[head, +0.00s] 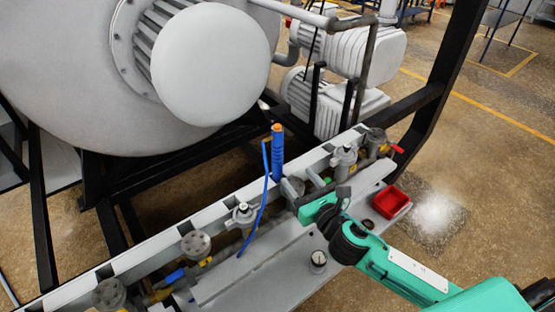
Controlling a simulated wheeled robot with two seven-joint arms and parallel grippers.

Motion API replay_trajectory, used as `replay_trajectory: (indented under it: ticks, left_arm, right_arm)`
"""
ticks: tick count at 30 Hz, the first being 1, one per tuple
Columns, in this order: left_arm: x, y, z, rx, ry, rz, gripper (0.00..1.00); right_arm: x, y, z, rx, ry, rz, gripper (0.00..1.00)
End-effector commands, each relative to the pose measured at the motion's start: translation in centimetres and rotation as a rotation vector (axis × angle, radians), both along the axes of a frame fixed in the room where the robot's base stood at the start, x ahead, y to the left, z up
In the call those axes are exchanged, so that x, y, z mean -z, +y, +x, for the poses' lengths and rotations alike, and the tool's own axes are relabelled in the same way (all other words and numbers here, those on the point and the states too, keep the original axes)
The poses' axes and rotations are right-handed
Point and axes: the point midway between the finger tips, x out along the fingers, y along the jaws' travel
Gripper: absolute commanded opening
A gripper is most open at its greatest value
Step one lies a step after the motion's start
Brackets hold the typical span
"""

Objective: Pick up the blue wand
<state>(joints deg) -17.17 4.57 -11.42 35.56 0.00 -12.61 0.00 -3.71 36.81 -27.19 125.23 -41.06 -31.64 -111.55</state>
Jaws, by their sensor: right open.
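The blue wand (277,152) stands upright at the far side of the grey rail, near the middle of the head view. It has an orange tip, and a thin blue hose hangs beside it on the left. My right gripper (303,187) is open, just to the lower right of the wand, with its fingers pointing up and left towards it. No contact with the wand shows. The wand's lower end is hidden behind the rail and fittings. My left gripper is not in view.
A grey rail (135,257) with several valves and regulators runs diagonally under the furnace vessel (60,80). A red tray (390,202) sits on the grey shelf at right. A gauge (318,261) stands below my right gripper. Black frame bars surround the area; open floor lies right.

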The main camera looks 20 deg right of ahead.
Motion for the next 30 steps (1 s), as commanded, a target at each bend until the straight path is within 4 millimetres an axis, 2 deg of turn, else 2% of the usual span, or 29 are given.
replay_trajectory:
  ticks: [10, 20, 25, 30]
  left_arm:
    - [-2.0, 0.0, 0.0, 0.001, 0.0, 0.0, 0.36]
    - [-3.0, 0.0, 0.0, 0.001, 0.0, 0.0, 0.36]
    - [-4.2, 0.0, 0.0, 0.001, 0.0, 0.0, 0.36]
    - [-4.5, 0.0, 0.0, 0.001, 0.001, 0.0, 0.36]
  right_arm:
    - [-0.3, 1.1, 6.1, 0.003, 0.001, 0.006, 0.54]
    - [-0.4, 1.5, 8.6, 0.003, 0.003, 0.008, 0.54]
    - [-0.5, 1.7, 11.0, 0.005, 0.004, 0.009, 0.54]
    - [-0.2, 2.0, 12.5, 0.003, 0.003, 0.007, 0.54]
